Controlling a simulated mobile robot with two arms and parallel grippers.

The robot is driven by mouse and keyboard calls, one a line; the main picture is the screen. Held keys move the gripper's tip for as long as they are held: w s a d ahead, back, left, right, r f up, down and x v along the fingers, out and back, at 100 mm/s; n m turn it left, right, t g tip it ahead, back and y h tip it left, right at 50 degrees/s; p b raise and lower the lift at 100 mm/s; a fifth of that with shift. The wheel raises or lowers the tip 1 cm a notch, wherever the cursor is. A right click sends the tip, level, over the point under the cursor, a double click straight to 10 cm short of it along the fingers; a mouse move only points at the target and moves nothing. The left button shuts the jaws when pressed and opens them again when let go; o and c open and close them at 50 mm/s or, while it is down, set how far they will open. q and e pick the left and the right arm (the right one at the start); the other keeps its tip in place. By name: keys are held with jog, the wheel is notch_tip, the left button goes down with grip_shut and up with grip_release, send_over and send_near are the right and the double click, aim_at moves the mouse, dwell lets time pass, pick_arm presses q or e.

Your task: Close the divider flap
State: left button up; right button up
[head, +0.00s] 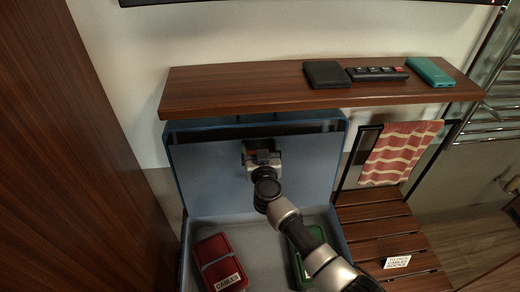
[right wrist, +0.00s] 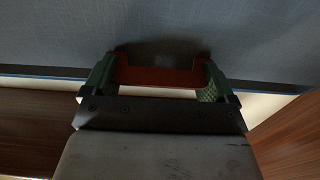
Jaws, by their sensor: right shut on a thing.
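The divider flap (head: 215,170) is a grey-blue panel standing up against the lid of an open blue suitcase (head: 180,205). It also fills the top of the right wrist view (right wrist: 50,45). My right gripper (head: 261,153) is at the middle of the flap's front. In the right wrist view its green-padded fingers (right wrist: 157,72) are shut on a red-brown tab (right wrist: 155,77) on the flap. The gripper hides most of the tab in the head view. My left gripper is not in view.
The suitcase base holds a red pouch (head: 220,262) labelled CABLES and a green item (head: 297,268), partly behind my right arm. A wooden shelf (head: 230,92) with a black wallet-like item, a remote and a teal box overhangs the lid. A slatted rack (head: 380,218) and striped towel (head: 400,150) stand right.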

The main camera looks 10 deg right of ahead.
jog(key=s+f+t+b, duration=0.2)
jog(key=s+b, duration=0.4)
jog(key=s, duration=0.3)
jog(key=s+f+t+b, duration=0.3)
jog(key=s+t+b, duration=0.2)
jog(key=s+b, duration=0.2)
jog(key=shift+s, duration=1.3)
